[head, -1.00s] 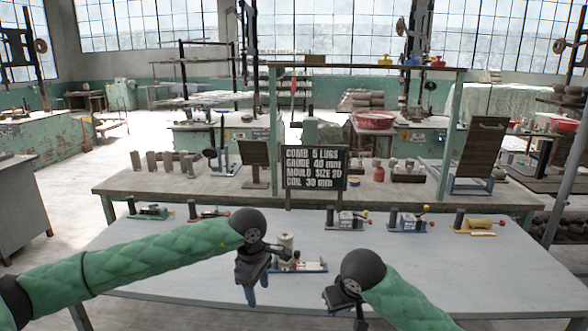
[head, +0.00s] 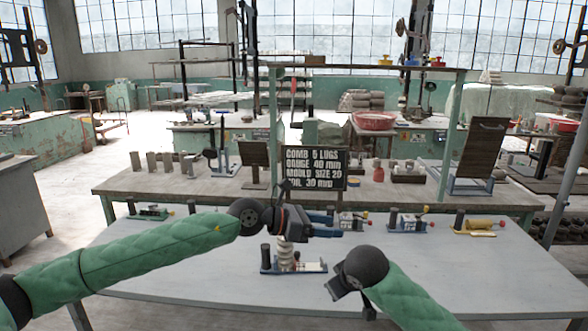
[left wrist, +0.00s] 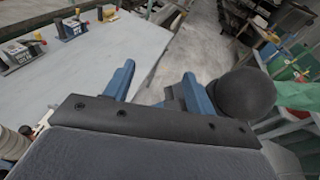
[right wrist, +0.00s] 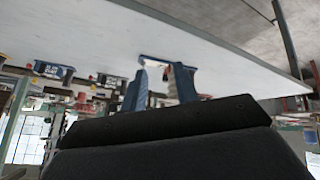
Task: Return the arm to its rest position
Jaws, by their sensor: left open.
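My left arm reaches in from the left in the head view. Its gripper (head: 332,225) is above the table, level, with its fingers pointing right. It is open and empty; in the left wrist view the two blue fingers (left wrist: 157,88) stand wide apart. My right gripper (head: 357,297) is low over the table's near part and only partly seen in the head view. In the right wrist view its two blue fingers (right wrist: 164,85) stand apart with nothing seen gripped.
A blue-based fixture (head: 315,267) with a pale ribbed stack (head: 287,257) stands on the table (head: 180,272), just below my left gripper. Several small fixtures, one with a yellow roll (head: 480,224), line the back edge. A black sign (head: 315,168) stands behind. The table's front left is clear.

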